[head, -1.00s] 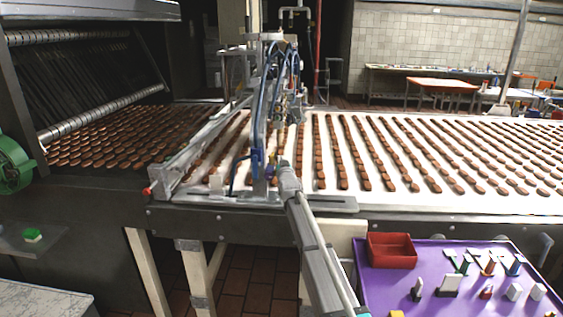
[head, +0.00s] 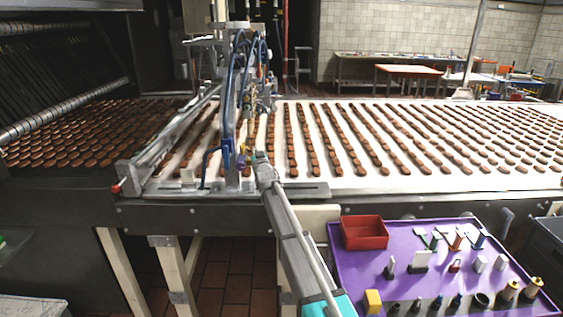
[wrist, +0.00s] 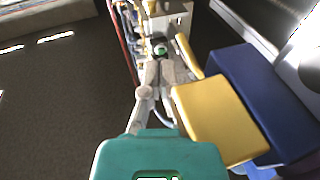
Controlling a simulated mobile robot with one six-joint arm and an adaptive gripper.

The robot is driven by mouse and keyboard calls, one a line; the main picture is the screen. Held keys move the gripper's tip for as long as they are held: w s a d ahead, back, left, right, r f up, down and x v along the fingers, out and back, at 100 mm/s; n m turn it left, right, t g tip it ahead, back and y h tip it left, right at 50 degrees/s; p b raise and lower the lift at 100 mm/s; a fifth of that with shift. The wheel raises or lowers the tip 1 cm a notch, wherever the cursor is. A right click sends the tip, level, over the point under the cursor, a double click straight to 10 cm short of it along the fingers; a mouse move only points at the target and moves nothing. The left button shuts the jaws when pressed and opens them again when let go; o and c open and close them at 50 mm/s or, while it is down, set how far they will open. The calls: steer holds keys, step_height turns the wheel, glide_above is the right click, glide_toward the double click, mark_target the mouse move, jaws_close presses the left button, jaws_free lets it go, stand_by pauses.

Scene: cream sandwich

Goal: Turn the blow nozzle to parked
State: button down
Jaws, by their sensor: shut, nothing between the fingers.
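The depositing head (head: 245,100) with its blue hoses stands over the conveyor. Low on it are a blue bracket (head: 227,150) and small purple and yellow fittings. My gripper (head: 260,157) is close to the right of these fittings, at the belt's near edge. In the wrist view my gripper (wrist: 164,68) is shut and empty. A small dark fitting with a green centre (wrist: 160,47) lies just beyond the fingertips; I cannot tell whether they touch it. I cannot tell which fitting is the blow nozzle or how it is turned. A yellow block (wrist: 215,120) and a blue block (wrist: 255,95) fill the right side.
The conveyor belt (head: 305,182) carries rows of brown biscuits. A purple table (head: 350,270) at the front right holds a red bin (head: 363,232) and several small parts and tools. Tiled floor (head: 235,270) shows under the conveyor.

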steer(key=s+d+f+b, duration=0.1)
steer(key=s+d, duration=0.4)
steer(key=d, duration=0.6)
steer(key=shift+f+b, duration=0.35)
steer(key=shift+f, duration=0.05)
steer(key=shift+s, duration=0.1)
